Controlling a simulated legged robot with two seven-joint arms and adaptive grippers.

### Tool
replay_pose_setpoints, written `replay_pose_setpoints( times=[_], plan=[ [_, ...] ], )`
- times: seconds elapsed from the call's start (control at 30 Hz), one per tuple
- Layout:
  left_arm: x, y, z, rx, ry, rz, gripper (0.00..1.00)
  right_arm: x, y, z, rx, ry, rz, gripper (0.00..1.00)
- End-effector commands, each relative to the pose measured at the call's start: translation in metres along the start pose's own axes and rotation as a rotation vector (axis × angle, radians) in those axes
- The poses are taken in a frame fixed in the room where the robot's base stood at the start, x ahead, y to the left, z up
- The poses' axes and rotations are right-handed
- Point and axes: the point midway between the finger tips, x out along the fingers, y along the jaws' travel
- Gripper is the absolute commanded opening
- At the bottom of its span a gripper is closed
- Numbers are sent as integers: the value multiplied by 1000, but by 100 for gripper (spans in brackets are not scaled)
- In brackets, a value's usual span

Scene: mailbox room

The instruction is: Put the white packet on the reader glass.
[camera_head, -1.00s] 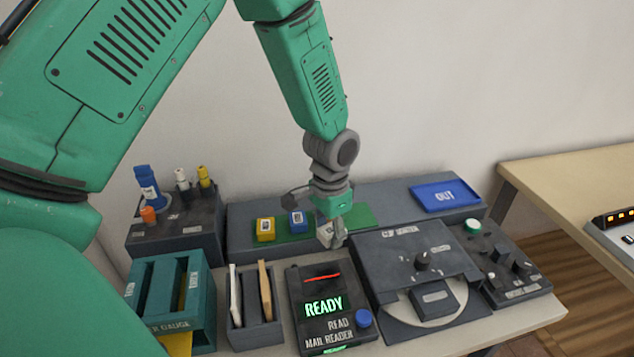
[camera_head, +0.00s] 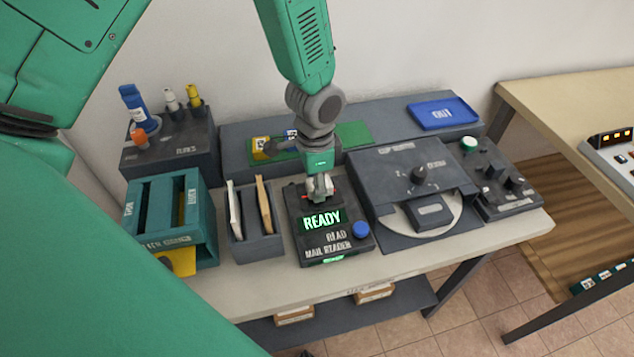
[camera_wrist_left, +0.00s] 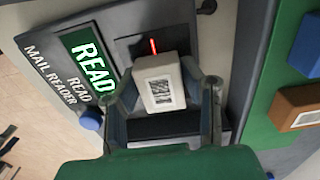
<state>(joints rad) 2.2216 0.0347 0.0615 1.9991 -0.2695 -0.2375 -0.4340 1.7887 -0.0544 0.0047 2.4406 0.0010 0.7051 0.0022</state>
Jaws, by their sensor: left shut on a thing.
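My left gripper (camera_wrist_left: 165,102) is shut on the white packet (camera_wrist_left: 159,68), which has a barcode label facing the wrist camera. In the left wrist view the packet lies between the fingers, over the dark reader glass (camera_wrist_left: 127,46) with its red scan line. I cannot tell whether the packet touches the glass. In the head view the gripper (camera_head: 320,188) is at the back part of the mail reader (camera_head: 300,235), and the packet is mostly hidden there. The reader's screen says READY, and a blue button (camera_head: 361,230) is at its right. My right gripper is not in view.
A slotted holder with envelopes (camera_head: 257,248) stands left of the reader, and a teal gauge (camera_head: 203,231) is further left. A dark machine with a round plate (camera_head: 385,168) stands right. A yellow packet (camera_head: 260,148) is on the green strip behind. A blue OUT tray (camera_head: 443,112) is at the back right.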

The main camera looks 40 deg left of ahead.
Motion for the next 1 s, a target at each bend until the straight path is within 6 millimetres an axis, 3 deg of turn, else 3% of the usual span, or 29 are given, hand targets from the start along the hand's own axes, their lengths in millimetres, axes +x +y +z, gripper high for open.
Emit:
replay_pose_setpoints(
  times=[1.0],
  plan=[
    [-1, 0, 0, 0, 0, -1, 5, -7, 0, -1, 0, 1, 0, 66]
  ],
)
